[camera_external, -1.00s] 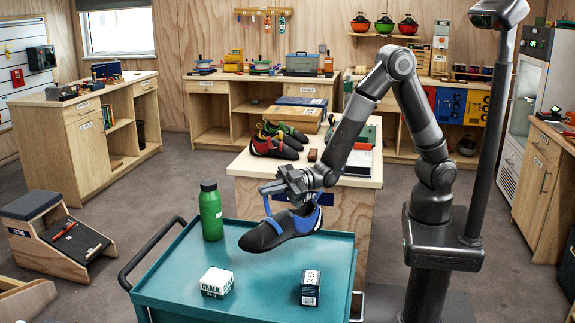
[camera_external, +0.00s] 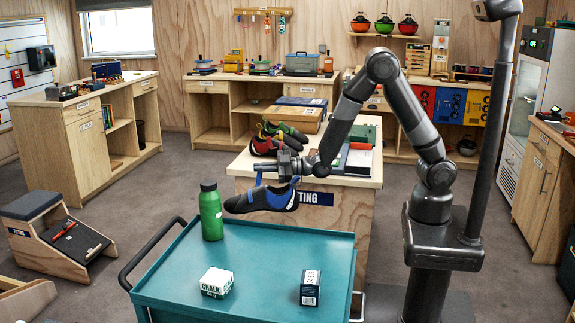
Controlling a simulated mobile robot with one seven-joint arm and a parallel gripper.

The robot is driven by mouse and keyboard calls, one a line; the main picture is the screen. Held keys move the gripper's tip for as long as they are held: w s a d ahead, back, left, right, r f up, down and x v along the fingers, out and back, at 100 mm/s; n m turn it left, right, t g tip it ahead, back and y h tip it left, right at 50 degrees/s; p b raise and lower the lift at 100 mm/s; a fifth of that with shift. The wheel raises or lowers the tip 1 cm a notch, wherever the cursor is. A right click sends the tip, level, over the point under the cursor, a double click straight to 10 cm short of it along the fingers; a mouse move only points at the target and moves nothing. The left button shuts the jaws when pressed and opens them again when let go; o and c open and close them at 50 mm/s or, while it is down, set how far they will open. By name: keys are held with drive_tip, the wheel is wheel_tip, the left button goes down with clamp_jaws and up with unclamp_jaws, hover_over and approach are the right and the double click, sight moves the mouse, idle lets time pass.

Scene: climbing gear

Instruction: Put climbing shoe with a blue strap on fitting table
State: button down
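The climbing shoe with a blue strap (camera_external: 258,201) is black and blue and hangs in the air below my gripper (camera_external: 268,172). My gripper is shut on it near its top; the exact contact is too small to see. The shoe shows in front of the near side of the fitting table (camera_external: 345,208), above the back of a teal cart. The table has a pale wooden top and a dark sign reading "TING", the rest of which is hidden behind the shoe.
Red and green shoes (camera_external: 286,132), boxes (camera_external: 299,112) and books (camera_external: 358,160) lie on the table. The teal cart (camera_external: 262,265) holds a green bottle (camera_external: 211,212), a chalk box (camera_external: 217,282) and a dark box (camera_external: 310,288). The table's front left corner looks clear.

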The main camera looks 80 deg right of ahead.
drive_tip(key=d+f+m+h, duration=0.3)
drive_tip(key=d+f+h, duration=0.25)
drive_tip(key=d, duration=0.35)
drive_tip(key=s+d+f, duration=0.1)
drive_tip(key=s+f, duration=0.5)
drive_tip(key=f, duration=0.3)
drive_tip(key=shift+d+f+t, duration=0.2)
drive_tip(key=shift+f+t, duration=0.15)
drive_tip(key=shift+t, duration=0.05)
drive_tip(key=w+d+r+m+g+h, duration=0.1)
drive_tip(key=w+d+r+m+h, duration=0.3)
drive_tip(key=d, duration=0.9)
drive_tip(key=w+d+r+m+h, duration=0.1)
drive_tip(key=w+d+r+h, duration=0.3)
drive_tip(key=d, duration=1)
drive_tip(key=w+d+y, duration=0.1)
drive_tip(key=d, duration=1.7)
drive_tip(key=shift+f+y, duration=0.2)
drive_tip(key=shift+y, duration=0.05)
